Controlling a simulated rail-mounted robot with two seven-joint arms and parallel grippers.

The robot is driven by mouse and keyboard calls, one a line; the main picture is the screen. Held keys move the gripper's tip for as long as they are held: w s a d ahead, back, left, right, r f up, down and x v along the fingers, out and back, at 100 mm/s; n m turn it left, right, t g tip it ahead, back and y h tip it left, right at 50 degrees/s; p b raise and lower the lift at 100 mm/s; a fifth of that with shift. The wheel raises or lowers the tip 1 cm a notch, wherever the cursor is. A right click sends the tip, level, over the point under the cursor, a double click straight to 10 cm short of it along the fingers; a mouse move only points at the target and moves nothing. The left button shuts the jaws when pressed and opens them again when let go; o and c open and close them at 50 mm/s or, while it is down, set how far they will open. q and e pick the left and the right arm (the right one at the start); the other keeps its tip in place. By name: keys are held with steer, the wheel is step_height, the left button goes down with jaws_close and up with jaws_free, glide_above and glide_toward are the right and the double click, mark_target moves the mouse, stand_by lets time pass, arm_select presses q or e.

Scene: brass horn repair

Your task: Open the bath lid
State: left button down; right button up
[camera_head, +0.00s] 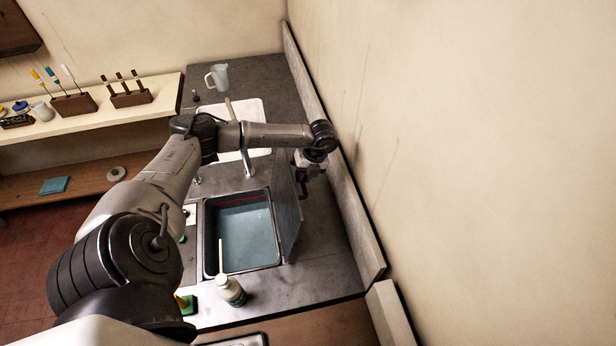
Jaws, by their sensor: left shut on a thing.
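The bath (236,245) is a dark-rimmed rectangular basin with blue-grey liquid inside, set into the grey counter. Its lid (288,212) is a grey panel standing raised, close to upright, along the bath's right side, so the basin is uncovered. My left gripper (301,180) is at the lid's far right side, between the panel and the wall. It is shut on the lid, though its fingertips are mostly hidden by the wrist and the panel. My left arm reaches across above the far end of the bath. My right gripper is not in view.
A white sink (245,115) and a clear jug (217,77) are farther back. A low backsplash (347,200) runs along the wall close to my gripper. A shelf (90,118) with tools is at left.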

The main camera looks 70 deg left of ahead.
arm_select(q)
steer(key=shift+f, duration=0.3)
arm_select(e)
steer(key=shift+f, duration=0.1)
arm_select(q)
steer(key=c, duration=1.6)
jaws_free()
steer(key=o, duration=0.5)
steer(key=shift+r, duration=0.1)
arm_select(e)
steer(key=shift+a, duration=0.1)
arm_select(q)
steer(key=shift+w+r, duration=0.1)
steer(key=shift+r, duration=0.05)
steer(key=p+v, duration=0.7)
steer(key=v, duration=0.6)
steer(key=shift+w+r, duration=0.1)
steer(key=shift+r, duration=0.15)
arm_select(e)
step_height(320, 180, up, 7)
arm_select(q)
steer(key=shift+d, duration=0.1)
